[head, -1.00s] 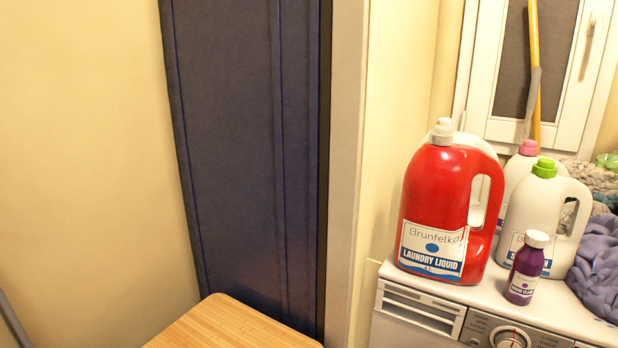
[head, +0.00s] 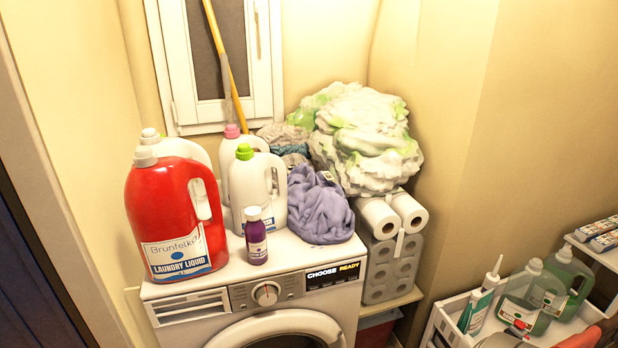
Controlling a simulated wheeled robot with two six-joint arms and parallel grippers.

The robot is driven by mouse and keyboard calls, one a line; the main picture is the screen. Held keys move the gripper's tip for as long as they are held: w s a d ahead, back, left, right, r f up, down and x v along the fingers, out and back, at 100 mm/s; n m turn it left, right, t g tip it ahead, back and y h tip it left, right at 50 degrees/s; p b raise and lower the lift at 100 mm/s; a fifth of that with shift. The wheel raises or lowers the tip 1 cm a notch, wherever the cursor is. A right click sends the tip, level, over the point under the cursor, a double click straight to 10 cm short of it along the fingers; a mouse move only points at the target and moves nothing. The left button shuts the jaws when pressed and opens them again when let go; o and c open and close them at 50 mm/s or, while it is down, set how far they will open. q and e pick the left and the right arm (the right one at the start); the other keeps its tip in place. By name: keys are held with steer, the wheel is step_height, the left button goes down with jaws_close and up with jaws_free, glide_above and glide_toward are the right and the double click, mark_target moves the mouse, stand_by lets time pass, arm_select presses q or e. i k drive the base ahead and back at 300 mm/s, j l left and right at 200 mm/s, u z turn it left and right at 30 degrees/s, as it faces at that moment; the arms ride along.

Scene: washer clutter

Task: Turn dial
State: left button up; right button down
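The washer's round dial (head: 266,293) sits on the front control panel, left of the display (head: 333,274) that reads "CHOOSE" and "READY". The dial is white with a small red mark near its top. The white washing machine (head: 180,291) stands in the lower middle of the head view, with the top of its round door (head: 243,327) below the dial. Neither of my grippers shows in the head view.
A red detergent jug (head: 165,225), white jugs (head: 257,181), a small purple bottle (head: 256,240) and purple cloth (head: 318,206) crowd the washer top. Toilet paper packs (head: 392,265) stand to its right. A white crate of bottles (head: 446,322) is at lower right.

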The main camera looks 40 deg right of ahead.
mark_target(267, 295)
steer(key=z, duration=1.05)
